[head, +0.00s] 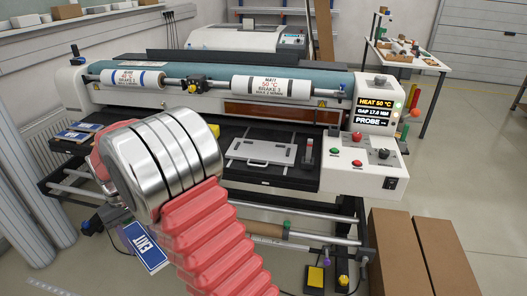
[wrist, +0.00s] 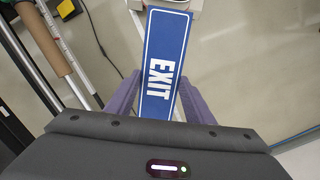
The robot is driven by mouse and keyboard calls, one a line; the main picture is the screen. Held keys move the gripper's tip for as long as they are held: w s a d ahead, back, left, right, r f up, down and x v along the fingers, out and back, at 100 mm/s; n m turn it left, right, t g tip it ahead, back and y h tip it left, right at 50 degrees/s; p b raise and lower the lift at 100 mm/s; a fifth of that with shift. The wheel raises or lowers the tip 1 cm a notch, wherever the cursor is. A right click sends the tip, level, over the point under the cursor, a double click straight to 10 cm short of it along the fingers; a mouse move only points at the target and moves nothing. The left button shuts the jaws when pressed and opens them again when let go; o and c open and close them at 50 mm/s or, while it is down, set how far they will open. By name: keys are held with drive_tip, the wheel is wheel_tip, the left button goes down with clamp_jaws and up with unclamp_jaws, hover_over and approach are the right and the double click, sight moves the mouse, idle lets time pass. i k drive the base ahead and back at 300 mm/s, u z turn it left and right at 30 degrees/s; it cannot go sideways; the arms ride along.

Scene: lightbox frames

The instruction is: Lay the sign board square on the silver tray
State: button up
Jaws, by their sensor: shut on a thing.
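The sign board (wrist: 165,60) is a blue rectangle with a white border and the word EXIT. My gripper (wrist: 160,85) is shut on it, with one purple finger along each long side. In the head view the sign board (head: 146,250) hangs tilted at the lower left, out in front of the machine and above the floor. My arm hides most of my gripper there. The silver tray (head: 245,151) lies flat on the machine's black bed, to the right of my arm and apart from the board. It has a handle at its front edge and looks empty.
A small upright post with a red part (head: 309,148) stands just right of the tray. The control box (head: 362,176) with buttons is farther right. Rollers (head: 272,86) span the machine behind the bed. More blue signs (head: 72,135) lie at left. Brown boxes (head: 400,250) stand lower right.

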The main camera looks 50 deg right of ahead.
sight(262, 150)
drive_tip(key=z, duration=0.8)
drive_tip(key=i, duration=1)
drive_tip(key=z, duration=0.05)
